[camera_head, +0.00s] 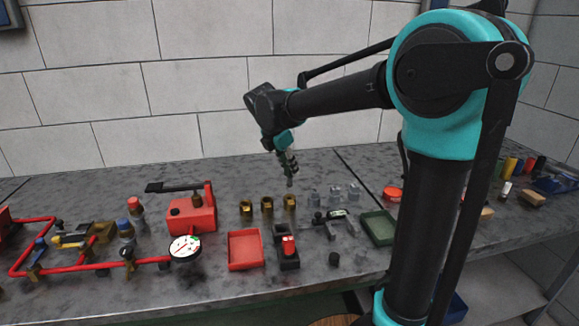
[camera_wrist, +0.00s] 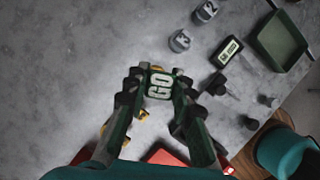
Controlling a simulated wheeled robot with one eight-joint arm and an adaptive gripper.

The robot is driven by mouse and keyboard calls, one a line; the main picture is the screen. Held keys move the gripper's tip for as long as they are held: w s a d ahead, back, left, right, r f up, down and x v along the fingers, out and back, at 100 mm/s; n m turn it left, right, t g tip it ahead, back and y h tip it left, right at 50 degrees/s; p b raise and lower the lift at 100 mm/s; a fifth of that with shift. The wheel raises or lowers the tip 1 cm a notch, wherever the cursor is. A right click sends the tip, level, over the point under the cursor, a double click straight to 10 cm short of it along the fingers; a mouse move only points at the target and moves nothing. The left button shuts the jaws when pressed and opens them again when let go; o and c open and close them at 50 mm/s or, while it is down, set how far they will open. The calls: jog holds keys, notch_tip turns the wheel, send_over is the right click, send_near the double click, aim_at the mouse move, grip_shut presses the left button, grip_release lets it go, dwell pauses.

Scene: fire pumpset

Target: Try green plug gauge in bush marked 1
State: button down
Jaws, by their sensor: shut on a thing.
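My gripper (camera_head: 288,165) is shut on the green plug gauge (camera_wrist: 160,84), whose face reads GO in the wrist view. The gauge (camera_head: 290,182) points down over the bench in the head view, apart from the bench top. Three grey cylindrical bushes (camera_head: 313,197) stand in a row in the head view. In the wrist view two show numbers, one seemingly 3 (camera_wrist: 180,40) and one seemingly 2 (camera_wrist: 207,11). The bush marked 1 cannot be read and seems hidden behind the gauge there.
Three brass cylinders (camera_head: 267,205) stand left of the grey bushes. A red tray (camera_head: 245,250) and a black-and-red device (camera_head: 287,252) lie in front. A small display instrument (camera_wrist: 227,51) and a green tray (camera_head: 378,228) are to the right. A red pump (camera_head: 190,217) stands left.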

aim_at(288, 176)
jog(key=shift+f, duration=1.9)
jog(key=shift+r, duration=0.15)
dwell(2.1)
jog(key=shift+r, duration=0.3)
jog(key=shift+r, duration=0.35)
jog(key=shift+r, duration=0.35)
jog(key=shift+f, duration=1.15)
jog(key=shift+f, duration=0.65)
dwell(1.1)
